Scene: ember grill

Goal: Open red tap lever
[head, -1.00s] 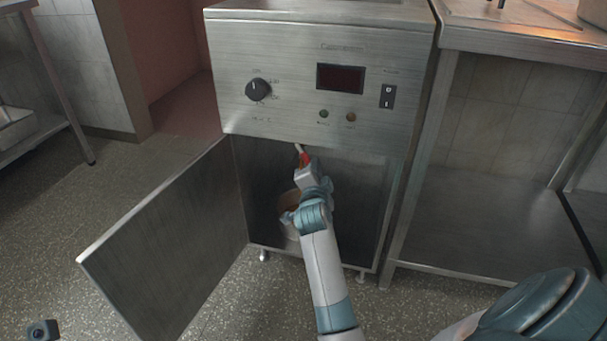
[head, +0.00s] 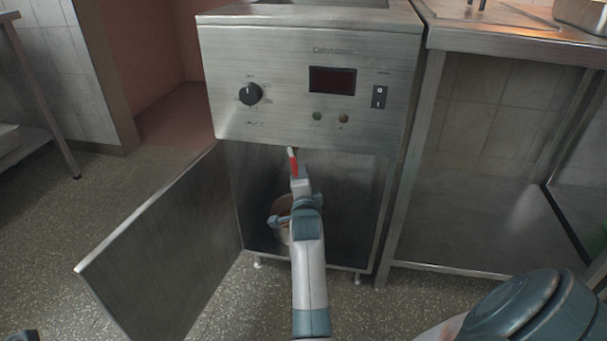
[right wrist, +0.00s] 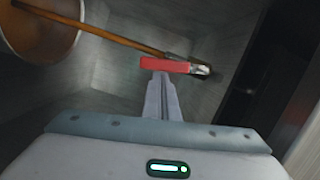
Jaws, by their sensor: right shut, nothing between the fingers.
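The red tap lever (head: 294,166) hangs under the control panel, inside the open cabinet of the fryer-like unit. In the right wrist view the lever (right wrist: 165,65) lies across the picture, with a metal fitting (right wrist: 201,70) at its right end. My right gripper (head: 299,180) is just below the lever in the head view. Its fingers (right wrist: 162,82) are shut and empty, with their tips at the lever's lower edge. I cannot tell whether they touch it.
The cabinet door (head: 160,245) stands wide open to the left. A bucket (head: 280,210) stands inside, partly hidden by my right arm; its rim (right wrist: 78,40) shows in the wrist view near a brown rod (right wrist: 110,36). A steel table (head: 480,275) stands at right.

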